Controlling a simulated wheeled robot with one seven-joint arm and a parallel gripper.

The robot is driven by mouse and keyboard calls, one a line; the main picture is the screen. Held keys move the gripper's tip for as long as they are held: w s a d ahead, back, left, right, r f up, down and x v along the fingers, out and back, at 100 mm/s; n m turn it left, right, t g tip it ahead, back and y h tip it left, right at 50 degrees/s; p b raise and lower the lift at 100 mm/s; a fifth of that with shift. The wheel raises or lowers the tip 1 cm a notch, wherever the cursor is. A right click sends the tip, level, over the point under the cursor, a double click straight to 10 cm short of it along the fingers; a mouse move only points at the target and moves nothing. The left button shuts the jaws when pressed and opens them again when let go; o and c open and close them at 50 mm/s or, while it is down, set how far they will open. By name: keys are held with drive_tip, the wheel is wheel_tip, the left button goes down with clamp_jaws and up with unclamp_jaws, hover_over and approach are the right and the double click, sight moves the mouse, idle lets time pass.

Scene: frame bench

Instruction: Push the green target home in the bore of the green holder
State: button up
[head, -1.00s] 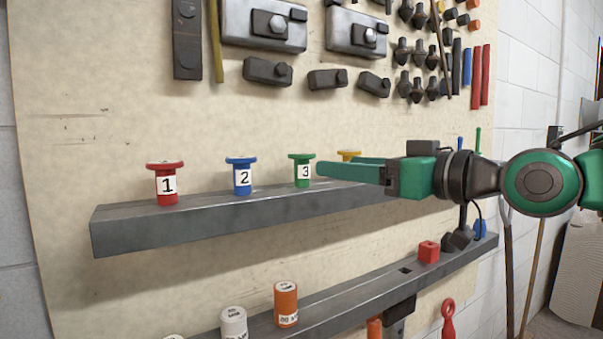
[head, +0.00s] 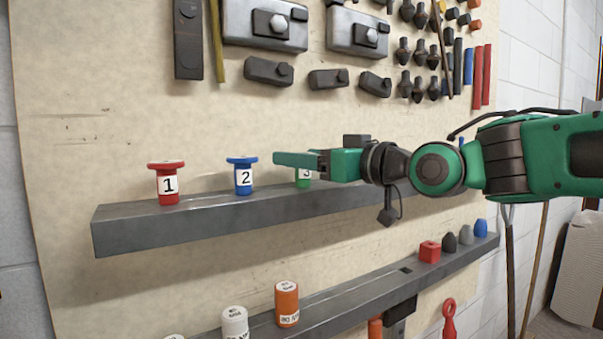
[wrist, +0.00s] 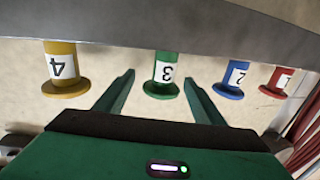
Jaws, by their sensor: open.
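The green holder with the label 3 (head: 304,179) stands on the upper grey shelf, partly behind my gripper (head: 282,159) in the head view. In the wrist view, which is upside down, the green holder (wrist: 166,68) and the green flanged target (wrist: 160,91) at its end lie between the two fingers of my gripper (wrist: 159,78). My gripper is open, with a gap showing on both sides of the green piece. In the head view the green flange is hidden by the fingers. I cannot tell how deep the target sits.
On the same shelf (head: 140,236) stand a blue piece 2 (head: 243,177) and a red piece 1 (head: 168,184). A yellow piece 4 (wrist: 61,68) shows in the wrist view. A lower shelf (head: 352,300) holds cans and small blocks. The pegboard with tools is behind.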

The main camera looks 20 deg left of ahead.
drive_tip(key=c, duration=1.2)
